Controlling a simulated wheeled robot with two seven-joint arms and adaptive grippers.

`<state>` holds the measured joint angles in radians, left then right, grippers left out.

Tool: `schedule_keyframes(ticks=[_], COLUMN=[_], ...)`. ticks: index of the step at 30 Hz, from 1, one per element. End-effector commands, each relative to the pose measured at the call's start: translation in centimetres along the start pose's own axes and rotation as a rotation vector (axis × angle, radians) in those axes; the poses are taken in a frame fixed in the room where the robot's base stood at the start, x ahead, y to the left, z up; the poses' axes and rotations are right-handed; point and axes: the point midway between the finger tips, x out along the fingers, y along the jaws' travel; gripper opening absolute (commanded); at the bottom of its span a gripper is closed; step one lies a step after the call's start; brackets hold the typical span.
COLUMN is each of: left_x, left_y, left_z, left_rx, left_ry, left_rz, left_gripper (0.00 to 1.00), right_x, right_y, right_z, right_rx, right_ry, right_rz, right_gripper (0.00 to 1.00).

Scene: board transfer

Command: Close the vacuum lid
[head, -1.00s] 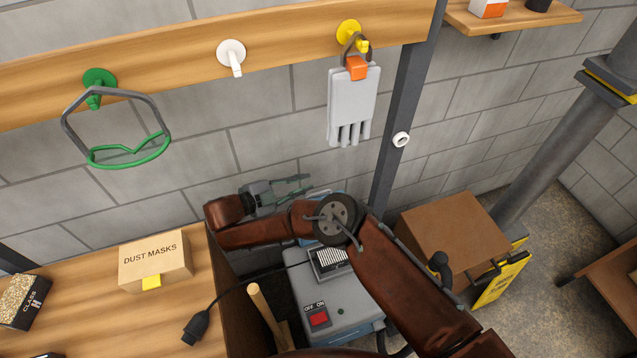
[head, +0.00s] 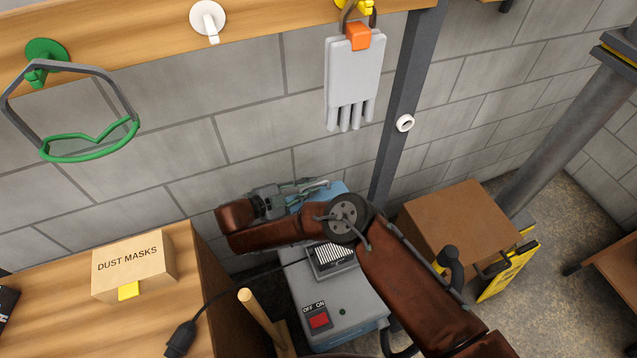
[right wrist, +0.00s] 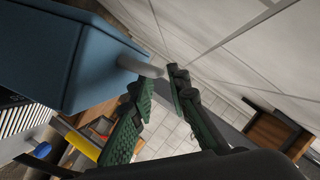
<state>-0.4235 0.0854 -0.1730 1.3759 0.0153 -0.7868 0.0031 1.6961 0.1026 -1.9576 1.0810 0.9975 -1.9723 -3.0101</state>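The vacuum (head: 345,295) is a grey-blue box with a red switch, standing on the floor beside the workbench. Its blue lid (head: 333,190) shows at the back, partly hidden by my right arm and gripper; its exact angle is unclear. In the right wrist view the blue lid (right wrist: 85,50) fills the upper left, and a grey rod-like handle (right wrist: 141,67) sticks out from it. My right gripper (head: 312,186) is beside the lid. In the wrist view its fingers (right wrist: 155,80) are apart, with the handle's end near the fingertips and nothing clearly gripped. My left gripper is out of view.
The workbench (head: 60,325) at left holds a dust masks box (head: 135,265). A wooden handle (head: 262,322) stands beside the vacuum. A cardboard box (head: 460,225) and yellow sign (head: 510,270) stand right. A wall and post are close behind.

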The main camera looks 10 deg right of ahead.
Motion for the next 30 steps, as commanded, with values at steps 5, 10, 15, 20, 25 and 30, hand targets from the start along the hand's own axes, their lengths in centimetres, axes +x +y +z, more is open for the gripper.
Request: schedule_keyframes(ticks=[5,10,15,20,25,30], left_x=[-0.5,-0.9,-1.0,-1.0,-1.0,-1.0], left_y=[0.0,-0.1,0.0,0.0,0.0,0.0], left_z=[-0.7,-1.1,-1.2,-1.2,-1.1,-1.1], left_rx=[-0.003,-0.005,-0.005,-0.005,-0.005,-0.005], left_ry=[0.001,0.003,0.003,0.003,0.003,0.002], left_rz=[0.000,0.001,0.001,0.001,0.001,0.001], left_gripper=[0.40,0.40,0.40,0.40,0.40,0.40], right_x=[2.6,3.7,3.9,3.8,3.8,3.8], right_y=[0.2,0.1,0.1,0.1,0.1,0.1], right_z=[0.1,0.1,0.1,0.1,0.1,0.1], right_rx=[-0.002,-0.002,-0.001,-0.001,-0.001,-0.001], right_ry=[0.001,-0.001,-0.001,-0.001,-0.001,-0.001], right_rz=[0.001,0.000,-0.001,0.000,0.000,0.000], right_gripper=[0.16,0.16,0.16,0.12,0.01,0.00])
